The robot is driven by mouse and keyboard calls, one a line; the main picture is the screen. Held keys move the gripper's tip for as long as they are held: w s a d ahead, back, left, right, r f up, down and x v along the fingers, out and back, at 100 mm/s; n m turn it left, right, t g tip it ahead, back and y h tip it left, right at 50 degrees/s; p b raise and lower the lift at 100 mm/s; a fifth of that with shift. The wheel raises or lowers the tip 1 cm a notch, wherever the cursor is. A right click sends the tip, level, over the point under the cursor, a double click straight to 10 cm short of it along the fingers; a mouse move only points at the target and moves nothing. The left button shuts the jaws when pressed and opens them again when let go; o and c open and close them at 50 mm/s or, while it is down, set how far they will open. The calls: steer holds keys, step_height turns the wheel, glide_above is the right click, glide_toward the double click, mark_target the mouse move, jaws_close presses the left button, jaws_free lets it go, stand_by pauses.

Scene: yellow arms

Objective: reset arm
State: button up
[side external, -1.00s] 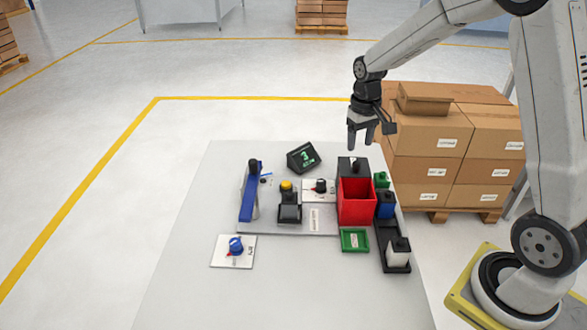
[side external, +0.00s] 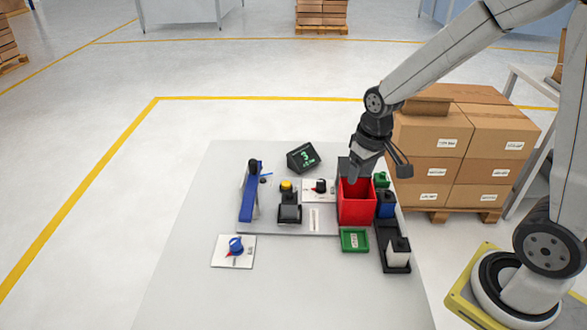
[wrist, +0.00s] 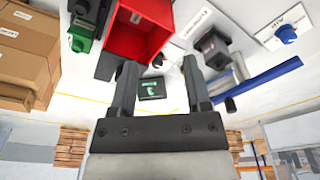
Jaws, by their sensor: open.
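My gripper (side external: 362,165) is above the far side of the table, at the back of the red bin (side external: 357,208) in the side view. In the wrist view my gripper (wrist: 160,85) has its two fingers apart with nothing between them. The red bin (wrist: 140,25) shows beyond the fingertips there. In the side view the gripper overlaps the bin's far edge, and I cannot tell whether they touch.
The table (side external: 185,290) holds a blue lever (side external: 250,195), a yellow button (side external: 287,185), a dark display (side external: 303,157), a blue knob (side external: 236,244), a green tray (side external: 354,240) and blocks in a black rack (side external: 390,235). Cardboard boxes (side external: 435,140) stand behind right. The table's front left is clear.

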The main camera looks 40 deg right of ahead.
steer(key=s+a+f+n+t, duration=0.1)
steer(key=s+a, duration=0.3)
steer(key=s, duration=0.2)
steer(key=shift+s+f, duration=0.2)
steer(key=shift+s, duration=0.05)
